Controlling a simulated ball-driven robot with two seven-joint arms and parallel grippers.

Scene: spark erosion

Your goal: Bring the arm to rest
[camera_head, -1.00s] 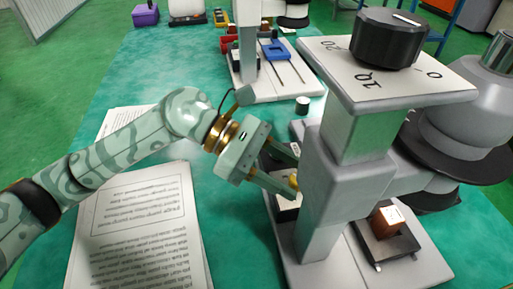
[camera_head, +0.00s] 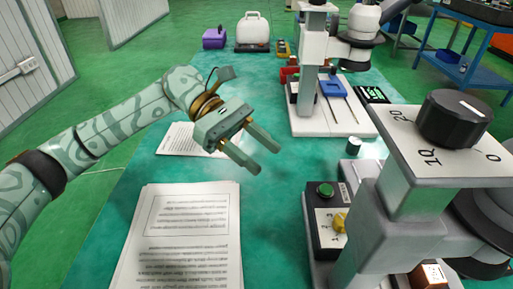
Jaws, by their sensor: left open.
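My left arm (camera_head: 110,130) comes in from the left over the table. Its gripper (camera_head: 266,158) is open and empty, its two fingers pointing down to the right above the green table top (camera_head: 270,215). It is apart from the grey machine (camera_head: 415,205) with the large black knob (camera_head: 456,118) at the right. A control box (camera_head: 324,190) with a green button and a yellow knob (camera_head: 340,222) stands at the machine's left side, below and right of the fingertips. My right gripper is not in view.
Printed sheets (camera_head: 185,235) lie at the front left, with another sheet (camera_head: 180,139) behind, partly under the gripper. A second machine (camera_head: 318,120) with a blue part (camera_head: 333,88) stands at the back. A small dark cylinder (camera_head: 353,146) stands between the machines. The table's middle is clear.

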